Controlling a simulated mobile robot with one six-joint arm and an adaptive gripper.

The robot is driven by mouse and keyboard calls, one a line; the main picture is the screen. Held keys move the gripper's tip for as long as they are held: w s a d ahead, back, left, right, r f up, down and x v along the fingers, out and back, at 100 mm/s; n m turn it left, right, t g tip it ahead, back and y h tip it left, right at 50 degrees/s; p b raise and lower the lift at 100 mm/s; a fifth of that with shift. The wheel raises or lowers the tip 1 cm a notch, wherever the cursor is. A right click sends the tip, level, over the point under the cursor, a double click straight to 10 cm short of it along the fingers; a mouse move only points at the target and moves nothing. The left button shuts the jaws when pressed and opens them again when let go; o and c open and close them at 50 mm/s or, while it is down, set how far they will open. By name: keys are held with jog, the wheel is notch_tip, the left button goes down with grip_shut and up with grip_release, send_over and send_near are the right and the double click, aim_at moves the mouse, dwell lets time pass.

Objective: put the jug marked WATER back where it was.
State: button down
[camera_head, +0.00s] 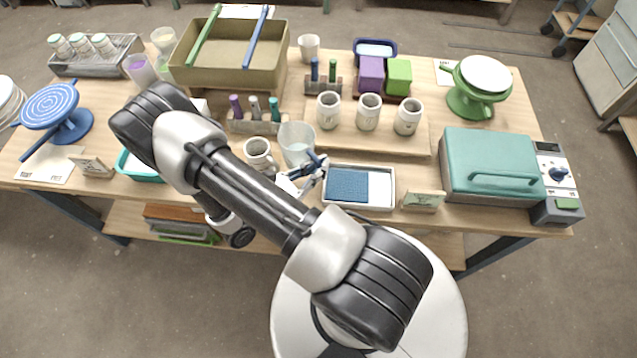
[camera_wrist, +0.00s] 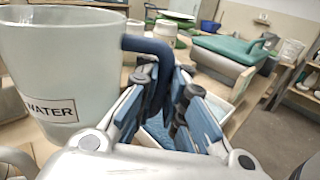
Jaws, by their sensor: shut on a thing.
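The jug marked WATER (camera_wrist: 55,75) is pale and fills the left of the wrist view, upright or nearly so, with its label facing me. Its dark blue handle (camera_wrist: 148,46) runs between my fingers. My gripper (camera_wrist: 165,88) is shut on that handle. In the head view the jug (camera_head: 297,146) is near the middle of the table, and my gripper (camera_head: 318,163) is at its lower right side. I cannot tell whether the jug's base touches the table.
A marked mug (camera_head: 259,154) stands close left of the jug. A holder with coloured tools (camera_head: 256,125) is behind that mug. Several mugs stand on a board (camera_head: 385,140) to the right. A white tray with a blue pad (camera_head: 385,205) is in front. A teal-lidded box (camera_head: 490,160) stands farther right.

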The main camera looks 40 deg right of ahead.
jog(key=shift+f+b, duration=0.85)
jog(key=shift+f, duration=2.75)
jog(key=shift+f, duration=0.2)
jog(key=c, duration=1.7)
grip_release()
jog(key=shift+r, duration=0.1)
